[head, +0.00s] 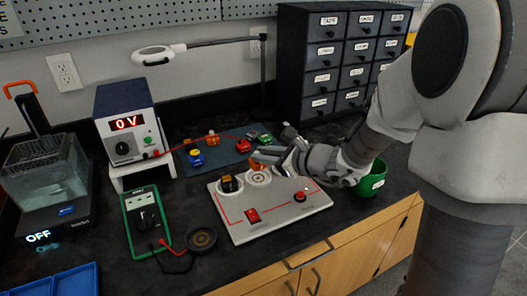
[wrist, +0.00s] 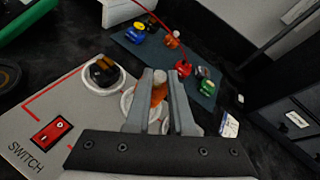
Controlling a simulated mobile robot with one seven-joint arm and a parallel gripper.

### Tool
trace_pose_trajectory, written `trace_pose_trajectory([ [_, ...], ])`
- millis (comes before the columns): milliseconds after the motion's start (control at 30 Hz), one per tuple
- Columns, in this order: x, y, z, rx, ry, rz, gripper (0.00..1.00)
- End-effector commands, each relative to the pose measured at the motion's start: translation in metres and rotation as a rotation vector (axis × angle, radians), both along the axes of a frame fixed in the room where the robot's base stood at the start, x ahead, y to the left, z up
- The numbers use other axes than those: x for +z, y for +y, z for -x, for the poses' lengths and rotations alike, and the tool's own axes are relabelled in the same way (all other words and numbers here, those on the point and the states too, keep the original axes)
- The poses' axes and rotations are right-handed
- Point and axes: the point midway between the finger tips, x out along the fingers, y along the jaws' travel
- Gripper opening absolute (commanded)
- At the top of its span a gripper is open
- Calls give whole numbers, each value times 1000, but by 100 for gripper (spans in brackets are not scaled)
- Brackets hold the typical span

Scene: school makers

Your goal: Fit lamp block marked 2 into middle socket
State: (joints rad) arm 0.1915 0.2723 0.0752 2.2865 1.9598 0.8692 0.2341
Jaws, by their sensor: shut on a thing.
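The grey circuit board (head: 240,228) lies on the dark bench. Its left socket holds a dark block with an orange-yellow part (head: 229,184); this block (wrist: 103,72) also shows in the wrist view. The white ring of the middle socket (head: 259,177) is visible beside it. My gripper (head: 262,163) is shut on an orange lamp block (wrist: 159,93) with a pale top, held at the middle socket. I cannot tell whether the block is seated or just above. No mark on it is readable, and my fingers hide its sides.
A dark mat (head: 225,152) behind the board bears several coloured blocks. A red switch (head: 252,215) and red button (head: 300,196) sit on the board. A green cup (head: 370,180) stands right, near my arm. A power supply (head: 126,125) reads 0 V; a green meter (head: 146,220) lies left.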

Motion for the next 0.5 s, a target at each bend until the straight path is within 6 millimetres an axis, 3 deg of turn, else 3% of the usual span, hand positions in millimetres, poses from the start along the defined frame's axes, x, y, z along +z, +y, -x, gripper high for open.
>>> trace_pose_trajectory([
  [33, -11, 0, 0, -1, 1, -1, 0],
  [200, -26, 0, 0, 1, 0, 0, 0],
  [500, -29, 0, 0, 0, 0, 0, 0],
])
